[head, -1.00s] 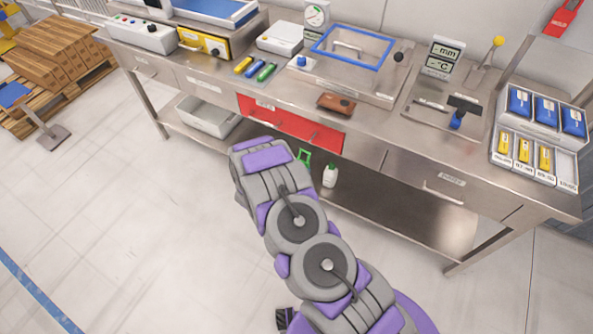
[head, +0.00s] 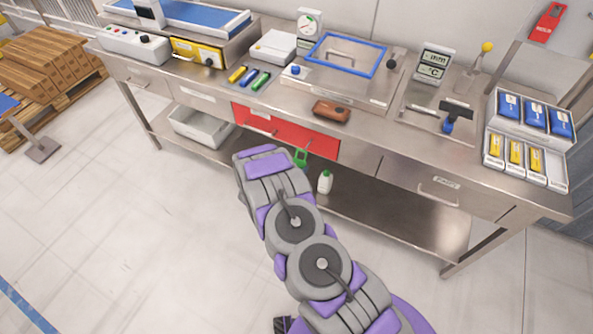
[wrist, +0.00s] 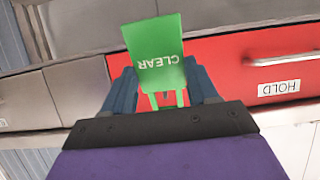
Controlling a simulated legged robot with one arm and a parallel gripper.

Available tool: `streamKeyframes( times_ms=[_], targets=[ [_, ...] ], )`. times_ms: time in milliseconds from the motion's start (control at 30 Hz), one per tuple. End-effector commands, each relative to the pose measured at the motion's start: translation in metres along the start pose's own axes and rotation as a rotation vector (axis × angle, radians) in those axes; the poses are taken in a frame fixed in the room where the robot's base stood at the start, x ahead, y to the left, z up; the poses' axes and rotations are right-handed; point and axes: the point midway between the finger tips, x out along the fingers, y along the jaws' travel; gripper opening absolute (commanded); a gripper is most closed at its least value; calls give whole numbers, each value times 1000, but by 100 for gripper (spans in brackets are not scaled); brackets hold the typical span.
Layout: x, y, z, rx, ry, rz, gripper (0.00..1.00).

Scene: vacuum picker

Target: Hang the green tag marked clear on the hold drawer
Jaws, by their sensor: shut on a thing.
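The green tag (wrist: 157,58) marked CLEAR is held between the two fingers of my gripper (wrist: 163,92) in the wrist view, its lettering upside down there. In the head view a bit of the green tag (head: 300,157) shows just past the end of my arm; the fingers are hidden there. The red hold drawer (head: 285,134) is in the bench front, just beyond the tag. In the wrist view the hold drawer (wrist: 230,62) has a HOLD label and a bar handle (wrist: 285,60) to the right of the tag. The tag appears apart from the handle.
The steel bench (head: 385,140) carries a brown object (head: 331,111) above the red drawer, colored markers and a blue-framed box (head: 347,54). A white bottle (head: 325,181) and a grey bin (head: 200,125) are on the lower shelf. The floor in front is clear.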

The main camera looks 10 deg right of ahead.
Motion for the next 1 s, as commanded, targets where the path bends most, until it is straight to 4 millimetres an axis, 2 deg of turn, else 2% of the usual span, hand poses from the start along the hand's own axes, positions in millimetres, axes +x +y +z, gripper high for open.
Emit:
streamKeyframes(
  times_ms=[400, 1000],
  targets=[
    [26, 6, -12, 12, -2, -1, 29],
    [41, 4, -8, 5, -2, -1, 29]
  ],
)
